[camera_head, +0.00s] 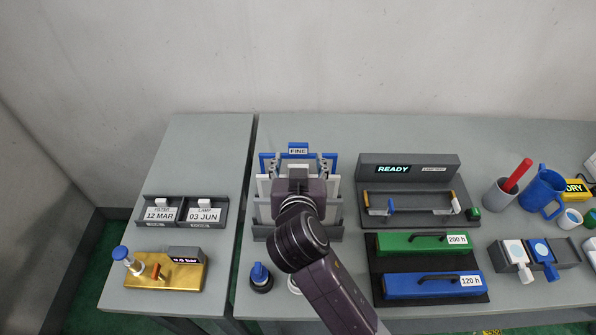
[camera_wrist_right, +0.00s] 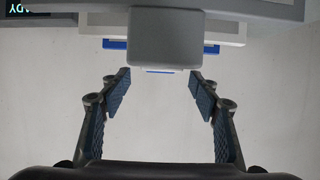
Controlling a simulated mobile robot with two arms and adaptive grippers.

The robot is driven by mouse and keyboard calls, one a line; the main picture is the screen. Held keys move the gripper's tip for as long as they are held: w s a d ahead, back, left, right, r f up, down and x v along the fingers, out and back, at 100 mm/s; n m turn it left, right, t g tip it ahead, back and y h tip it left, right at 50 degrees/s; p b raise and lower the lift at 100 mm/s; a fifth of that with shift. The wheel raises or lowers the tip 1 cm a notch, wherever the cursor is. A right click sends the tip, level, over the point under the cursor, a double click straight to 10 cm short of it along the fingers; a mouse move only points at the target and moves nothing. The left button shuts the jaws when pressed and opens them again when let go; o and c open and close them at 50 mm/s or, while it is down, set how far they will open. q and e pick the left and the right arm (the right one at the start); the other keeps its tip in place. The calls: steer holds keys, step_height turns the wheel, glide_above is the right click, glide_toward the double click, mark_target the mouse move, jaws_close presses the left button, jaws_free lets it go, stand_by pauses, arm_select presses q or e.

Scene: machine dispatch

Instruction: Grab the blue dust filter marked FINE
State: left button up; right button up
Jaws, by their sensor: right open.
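The blue filter with the FINE label (camera_head: 298,151) stands upright at the back of a grey rack (camera_head: 336,228). Pale filter panels stand in front of the blue one, partly covered by my arm. My left gripper is out of view.
Right of the rack stand a grey READY unit (camera_head: 408,163) and green (camera_head: 400,244) and blue (camera_head: 410,287) handled blocks. A blue-topped knob (camera_head: 260,275) is in front of the rack. A cup with a red stick (camera_head: 501,194) and a blue mug (camera_head: 543,190) are far right.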

mark_target(298, 149)
steer(key=b+x, duration=0.2)
steer(key=x, duration=0.2)
steer(key=shift+w+f, duration=0.1)
steer(key=shift+f, duration=0.15)
steer(key=shift+w+a, duration=0.1)
steer(key=shift+w, duration=0.45)
steer(key=shift+s, duration=0.1)
steer(key=c, duration=0.9)
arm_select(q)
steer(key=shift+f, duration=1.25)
arm_select(e)
jaws_close()
